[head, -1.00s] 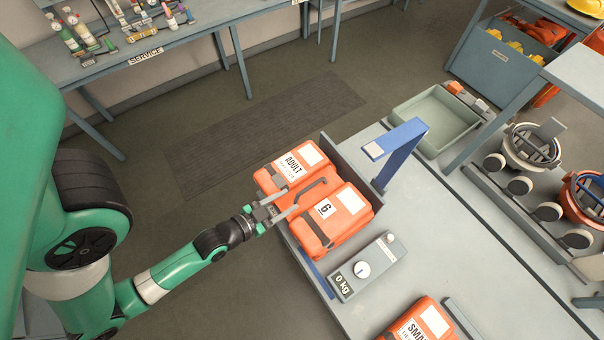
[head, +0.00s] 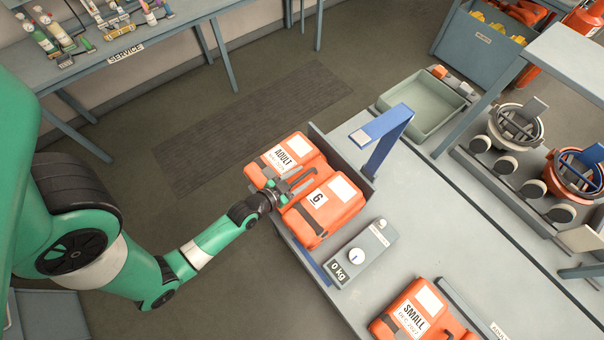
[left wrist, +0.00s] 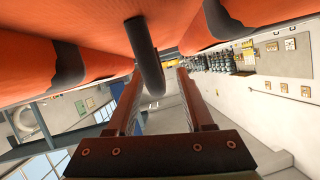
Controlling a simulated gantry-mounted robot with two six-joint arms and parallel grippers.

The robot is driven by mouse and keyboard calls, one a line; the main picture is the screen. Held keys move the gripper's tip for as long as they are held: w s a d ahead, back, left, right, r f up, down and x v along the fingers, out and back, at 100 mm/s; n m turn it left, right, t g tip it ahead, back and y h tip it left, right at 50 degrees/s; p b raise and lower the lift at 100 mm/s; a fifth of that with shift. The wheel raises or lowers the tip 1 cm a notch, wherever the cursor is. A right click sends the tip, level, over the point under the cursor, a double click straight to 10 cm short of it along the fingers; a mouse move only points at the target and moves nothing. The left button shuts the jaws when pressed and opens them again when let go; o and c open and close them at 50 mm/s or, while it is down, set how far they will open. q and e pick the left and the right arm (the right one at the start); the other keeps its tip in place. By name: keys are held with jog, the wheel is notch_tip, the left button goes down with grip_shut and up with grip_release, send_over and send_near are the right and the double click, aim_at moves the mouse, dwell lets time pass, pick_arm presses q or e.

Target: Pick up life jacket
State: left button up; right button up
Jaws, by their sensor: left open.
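An orange life jacket marked ADULT and 6 (head: 335,207) lies at the near left end of the grey bench, its two lobes side by side with a dark handle between them. My left gripper (head: 286,187) is open at the handle side of this jacket. In the left wrist view the black handle (left wrist: 146,55) shows between the two fingers (left wrist: 158,85), with orange fabric (left wrist: 95,25) close above; whether they touch it I cannot tell. A second orange jacket marked SMALL (head: 422,310) lies further along the bench. My right gripper is not in view.
A scale box reading 0 kg (head: 361,254) and a blue post (head: 387,140) stand close to the ADULT jacket. A green tray (head: 425,108) sits behind. A service bench (head: 150,45) is at the back left.

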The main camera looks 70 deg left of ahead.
pick_arm(q)
jog(key=shift+w+a+f, duration=0.15)
jog(key=shift+w, duration=0.15)
grip_shut()
dwell(1.2)
